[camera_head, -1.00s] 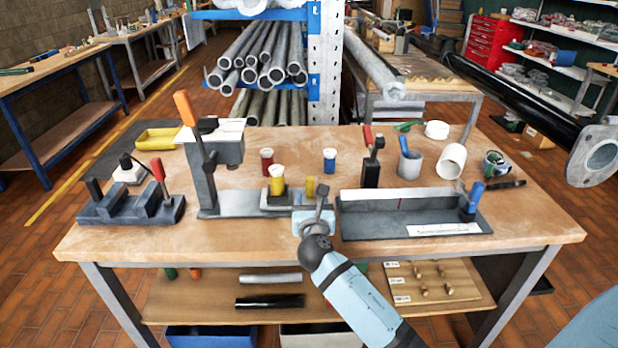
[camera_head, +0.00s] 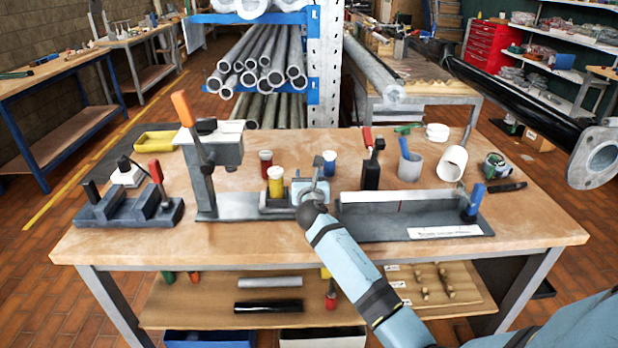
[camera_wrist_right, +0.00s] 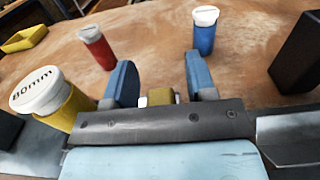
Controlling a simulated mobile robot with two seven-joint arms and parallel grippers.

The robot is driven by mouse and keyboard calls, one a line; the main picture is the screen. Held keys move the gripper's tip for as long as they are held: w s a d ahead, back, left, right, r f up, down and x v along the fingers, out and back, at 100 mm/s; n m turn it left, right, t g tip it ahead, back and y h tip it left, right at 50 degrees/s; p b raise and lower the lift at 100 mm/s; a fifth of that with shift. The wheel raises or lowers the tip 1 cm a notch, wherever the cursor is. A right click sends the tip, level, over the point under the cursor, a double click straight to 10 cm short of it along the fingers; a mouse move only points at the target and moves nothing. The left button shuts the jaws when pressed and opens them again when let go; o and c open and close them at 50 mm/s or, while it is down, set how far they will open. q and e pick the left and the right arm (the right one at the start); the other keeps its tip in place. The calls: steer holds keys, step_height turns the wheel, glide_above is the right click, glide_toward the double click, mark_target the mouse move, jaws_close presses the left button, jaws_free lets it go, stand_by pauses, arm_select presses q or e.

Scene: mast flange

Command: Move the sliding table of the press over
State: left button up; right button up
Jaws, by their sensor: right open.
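The press (camera_head: 208,180) stands left of centre on the workbench, with a grey base, a column and an orange-handled lever (camera_head: 183,108). Its dark sliding table (camera_head: 272,206) sits on the base rail and bears a yellow cylinder (camera_head: 276,184) with a white cap marked "80mm" (camera_wrist_right: 40,92). My right gripper (camera_head: 312,182) is at the right end of the sliding table. In the right wrist view its two blue fingers (camera_wrist_right: 160,75) are apart, with a yellow post (camera_wrist_right: 162,97) partly visible between them; contact cannot be told. My left gripper is not in view.
A red cylinder (camera_head: 265,162) and a blue cylinder (camera_head: 329,163) stand behind the gripper. A long grey tray-like fixture (camera_head: 412,214) lies to the right, with a dark red-handled block (camera_head: 371,174) behind it. A toggle-clamp fixture (camera_head: 128,208) is at the left. The bench front is clear.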

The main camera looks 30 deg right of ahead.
jaws_close()
steer(key=w+a, duration=0.2)
steer(key=a, duration=0.1)
steer(key=w+a, duration=0.2)
steer(key=a, duration=0.1)
steer(key=w+a, duration=0.2)
steer(key=a, duration=0.2)
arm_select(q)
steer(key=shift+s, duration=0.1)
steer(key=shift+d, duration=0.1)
arm_select(e)
steer(key=shift+a, duration=0.1)
steer(key=shift+c, duration=0.7)
jaws_free()
steer(key=shift+w, duration=0.1)
steer(key=shift+o, duration=0.7)
steer(key=shift+a, duration=0.15)
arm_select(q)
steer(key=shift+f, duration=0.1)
